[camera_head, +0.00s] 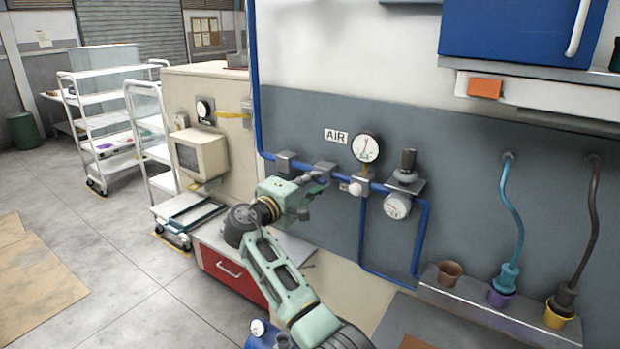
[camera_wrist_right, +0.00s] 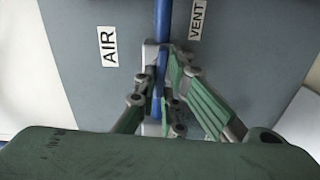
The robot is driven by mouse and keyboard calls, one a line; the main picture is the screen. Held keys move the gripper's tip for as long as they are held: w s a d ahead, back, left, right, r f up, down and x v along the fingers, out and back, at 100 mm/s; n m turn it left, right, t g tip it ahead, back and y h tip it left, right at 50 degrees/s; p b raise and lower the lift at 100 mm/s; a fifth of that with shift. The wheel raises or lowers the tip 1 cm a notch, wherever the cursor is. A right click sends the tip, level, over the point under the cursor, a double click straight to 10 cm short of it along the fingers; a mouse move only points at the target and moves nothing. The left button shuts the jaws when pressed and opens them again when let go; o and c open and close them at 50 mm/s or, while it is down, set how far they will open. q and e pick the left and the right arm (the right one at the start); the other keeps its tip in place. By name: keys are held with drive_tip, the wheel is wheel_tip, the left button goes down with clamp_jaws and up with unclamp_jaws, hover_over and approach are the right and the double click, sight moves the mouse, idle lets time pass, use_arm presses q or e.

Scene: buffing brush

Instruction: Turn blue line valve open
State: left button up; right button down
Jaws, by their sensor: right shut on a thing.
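The blue line (camera_head: 256,95) runs down the grey wall panel and then right along it, under the AIR label (camera_head: 336,136). My right gripper (camera_head: 322,177) is at the valve on this line, left of the round gauge (camera_head: 365,148). In the right wrist view its fingers (camera_wrist_right: 166,78) are shut around the blue valve handle (camera_wrist_right: 160,70), which looks roughly in line with the blue pipe (camera_wrist_right: 165,18). The fingers hide part of the handle and the valve body. The handle is hidden by the gripper in the head view. My left gripper is not in view.
A regulator (camera_head: 407,165) with a lower gauge (camera_head: 397,206) sits right of the valve. A shelf (camera_head: 480,308) with cups and hanging hoses is at lower right. A blue cabinet (camera_head: 510,32) hangs above. A monitor (camera_head: 201,154) and white carts stand left; the left floor is mostly open.

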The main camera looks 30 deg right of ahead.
drive_tip(key=shift+r+n, duration=0.3)
drive_tip(key=shift+n, duration=0.1)
drive_tip(key=c, duration=2.1)
unclamp_jaws()
drive_tip(key=shift+d, duration=0.1)
drive_tip(key=shift+o, duration=1.2)
drive_tip(key=shift+w+f, duration=0.1)
drive_tip(key=shift+f, duration=0.15)
drive_tip(key=v, duration=1.2)
drive_tip(key=shift+f, duration=0.1)
